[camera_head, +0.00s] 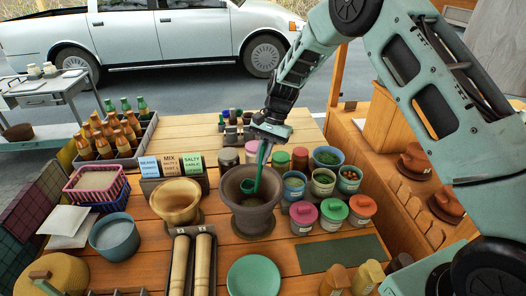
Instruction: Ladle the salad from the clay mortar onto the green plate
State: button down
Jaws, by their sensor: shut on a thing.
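The clay mortar (250,218) stands near the middle of the wooden table. My gripper (267,141) is above the mortar, shut on the handle of a green ladle (260,164). The ladle hangs down with its lower end inside the mortar's mouth. I cannot make out the salad in the mortar. The green plate (253,277) lies in front of the mortar, near the bottom of the view, and looks empty.
A tan bowl (177,201) stands left of the mortar. Bowls of ingredients (322,181) and lidded jars (303,217) crowd its right side. Wooden pestles (179,265) lie left of the plate. A dark green mat (342,252) is bare on the right.

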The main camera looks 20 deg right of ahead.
aim_at(263, 144)
notch_tip(263, 144, down, 10)
jog(key=b, duration=0.5)
jog(key=shift+f+b, duration=0.25)
jog(key=shift+b, duration=0.05)
jog(key=shift+r, duration=0.1)
dwell(0.6)
notch_tip(263, 144, up, 17)
jog(key=p, duration=1.1)
jog(key=shift+s, duration=0.1)
